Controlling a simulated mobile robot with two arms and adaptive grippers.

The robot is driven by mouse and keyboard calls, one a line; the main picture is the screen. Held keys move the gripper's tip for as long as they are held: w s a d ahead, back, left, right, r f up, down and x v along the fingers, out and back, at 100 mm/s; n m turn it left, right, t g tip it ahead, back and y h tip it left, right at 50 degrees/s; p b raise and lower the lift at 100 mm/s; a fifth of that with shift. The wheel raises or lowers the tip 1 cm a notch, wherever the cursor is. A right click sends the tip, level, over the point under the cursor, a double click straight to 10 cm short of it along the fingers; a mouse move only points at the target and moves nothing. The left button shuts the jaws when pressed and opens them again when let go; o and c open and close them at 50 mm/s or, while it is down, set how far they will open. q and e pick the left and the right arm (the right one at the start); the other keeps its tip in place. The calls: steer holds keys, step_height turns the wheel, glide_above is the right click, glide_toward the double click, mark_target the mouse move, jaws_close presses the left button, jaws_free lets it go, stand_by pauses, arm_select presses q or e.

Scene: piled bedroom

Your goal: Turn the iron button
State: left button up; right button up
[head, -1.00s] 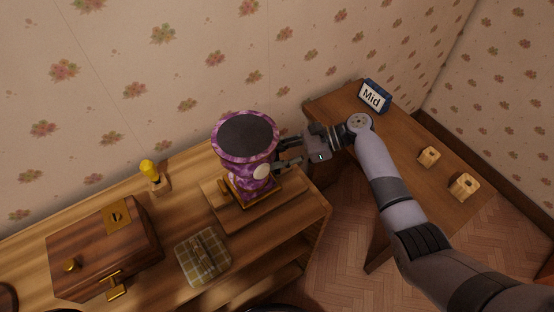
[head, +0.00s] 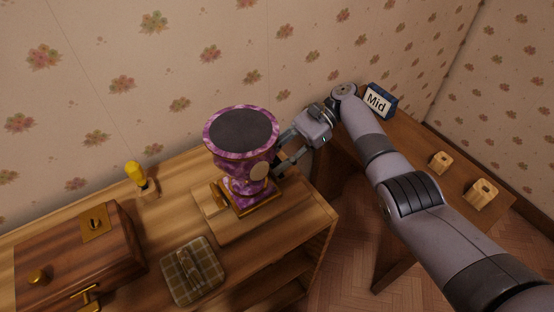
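A purple marbled urn (head: 238,165) with a dark round top and gold base stands on a wooden board on the cabinet. I cannot tell which part is the iron button; nothing is clearly labelled so. My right gripper (head: 279,155) is at the urn's right side with its two fingers spread apart. One fingertip is partly hidden by or close against the urn; I cannot tell whether it touches. My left gripper is not in view.
A wooden box (head: 68,262) with brass fittings, a yellow-topped object (head: 136,172) and a plaid pouch (head: 193,272) share the cabinet top (head: 290,232). A lower table (head: 420,160) on the right holds a "Mid" sign (head: 379,101) and two small wooden blocks (head: 441,161).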

steer(key=shift+f, duration=0.1)
steer(key=o, duration=1.2)
steer(key=shift+c, duration=0.2)
